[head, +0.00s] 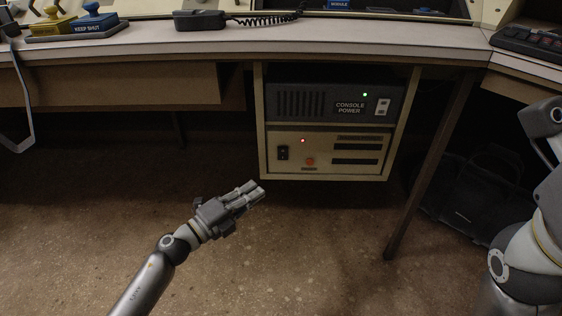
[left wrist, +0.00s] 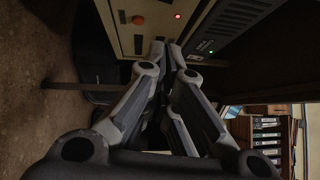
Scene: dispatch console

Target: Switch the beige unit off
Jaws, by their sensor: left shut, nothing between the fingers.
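The beige unit (head: 350,168) sits in the lower bay of a rack under the desk. On its front are a black rocker switch (head: 283,153) at the left, a lit red lamp (head: 303,141) and an orange button (head: 310,161). My left gripper (head: 258,191) is shut and empty, below and left of the unit, apart from it in the head view. In the left wrist view the beige unit (left wrist: 120,12) appears turned on its side beyond the shut fingers (left wrist: 166,52), with the orange button (left wrist: 138,19) and red lamp (left wrist: 178,16) visible. My right gripper is not in view.
A dark unit labelled CONSOLE POWER (head: 300,101) sits directly above, with a lit green lamp and a pale switch. The desktop (head: 350,37) overhangs the rack. A desk leg (head: 430,165) and a dark bag (head: 470,190) are to the right. Floor before the rack is clear.

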